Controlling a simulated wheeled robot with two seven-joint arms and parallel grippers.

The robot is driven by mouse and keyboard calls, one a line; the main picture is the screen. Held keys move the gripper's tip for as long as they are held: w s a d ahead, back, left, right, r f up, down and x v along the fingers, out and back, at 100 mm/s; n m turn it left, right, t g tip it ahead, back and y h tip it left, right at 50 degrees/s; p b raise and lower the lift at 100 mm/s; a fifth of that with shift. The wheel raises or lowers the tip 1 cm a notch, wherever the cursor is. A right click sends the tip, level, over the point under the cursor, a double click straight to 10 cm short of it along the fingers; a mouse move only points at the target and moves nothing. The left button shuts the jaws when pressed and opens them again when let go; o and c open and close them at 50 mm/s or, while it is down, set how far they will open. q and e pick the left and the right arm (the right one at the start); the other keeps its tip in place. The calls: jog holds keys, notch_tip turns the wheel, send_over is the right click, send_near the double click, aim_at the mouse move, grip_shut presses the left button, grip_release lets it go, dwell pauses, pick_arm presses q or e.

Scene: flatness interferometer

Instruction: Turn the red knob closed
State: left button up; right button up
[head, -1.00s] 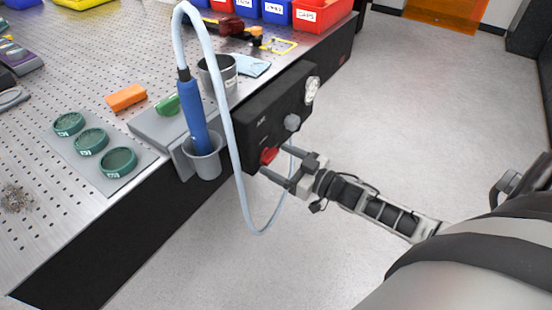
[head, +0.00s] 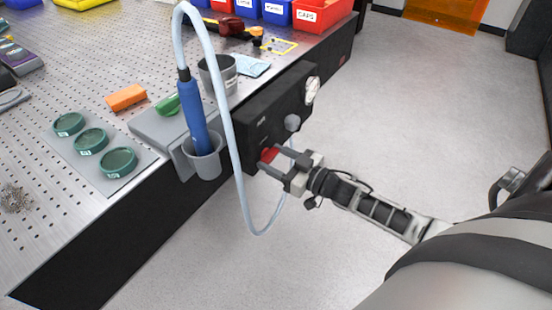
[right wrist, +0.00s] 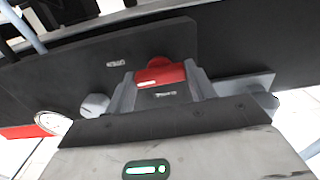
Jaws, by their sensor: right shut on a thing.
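The red knob (head: 268,155) sits low on the front of the black panel (head: 262,127) at the table's edge. My right gripper (head: 270,162) reaches it from the right and is shut on the knob. In the right wrist view the red knob (right wrist: 162,73) shows between the two grey fingers (right wrist: 160,92), its top standing out past them, with a pale mark on its face. The fingers hide part of the knob's lower side. My left gripper is not in view.
A grey knob (head: 292,122) and a white gauge (head: 312,90) are on the same panel. A pale hose (head: 228,110) loops down close by my right gripper from a blue handpiece (head: 193,115) in a grey holder (head: 205,160). Open floor lies to the right.

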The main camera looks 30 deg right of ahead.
jog(key=shift+n, duration=0.3)
jog(key=n, duration=0.3)
jog(key=shift+n, duration=0.4)
jog(key=n+b, duration=0.1)
jog(key=n, duration=0.3)
jog(key=n+b, duration=0.1)
jog(key=n, duration=0.4)
jog(key=shift+f, duration=0.1)
jog(key=shift+n+b, duration=0.65)
jog(key=shift+n, duration=1.65)
jog(key=o, duration=1)
jog(key=v, duration=1.6)
